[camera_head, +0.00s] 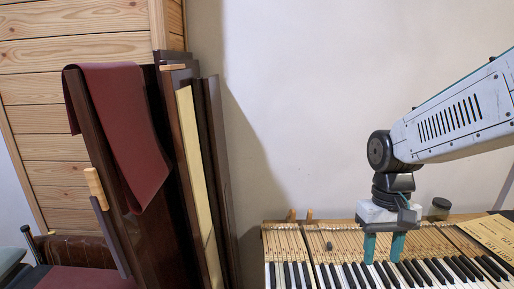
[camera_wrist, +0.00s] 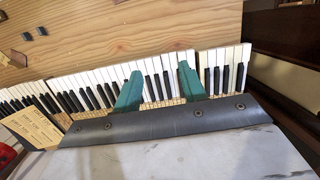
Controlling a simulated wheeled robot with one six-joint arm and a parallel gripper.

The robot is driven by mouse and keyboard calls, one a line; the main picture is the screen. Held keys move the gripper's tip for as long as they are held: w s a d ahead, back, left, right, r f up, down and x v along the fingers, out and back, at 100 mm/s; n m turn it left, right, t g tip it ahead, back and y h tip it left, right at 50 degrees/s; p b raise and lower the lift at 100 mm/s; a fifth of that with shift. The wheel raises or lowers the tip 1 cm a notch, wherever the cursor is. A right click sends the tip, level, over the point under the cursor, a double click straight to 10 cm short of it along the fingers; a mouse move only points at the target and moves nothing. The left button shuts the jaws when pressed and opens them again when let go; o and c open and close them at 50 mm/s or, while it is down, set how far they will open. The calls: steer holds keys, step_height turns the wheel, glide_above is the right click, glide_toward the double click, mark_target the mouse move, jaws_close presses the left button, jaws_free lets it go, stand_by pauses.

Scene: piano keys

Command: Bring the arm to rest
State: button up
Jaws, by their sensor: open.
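My gripper (camera_head: 383,247) hangs from my arm at the right of the head view, pointing down over the piano keyboard (camera_head: 350,275). Its two green fingers are apart and nothing is between them. In the wrist view the green fingers of my gripper (camera_wrist: 156,88) stand spread in front of the keys (camera_wrist: 215,75). I cannot tell whether the fingertips touch the keys.
Dark wooden panels (camera_head: 215,170) with a maroon cloth (camera_head: 120,120) over one lean at the left. A printed yellow sheet (camera_head: 490,236) lies at the right. The wall behind is bare.

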steer(key=s+d+r+t, duration=0.1)
steer(key=s+r+t, duration=0.2)
steer(key=s, duration=1.2)
steer(key=shift+d+r, duration=0.15)
steer(key=shift+r, duration=1.4)
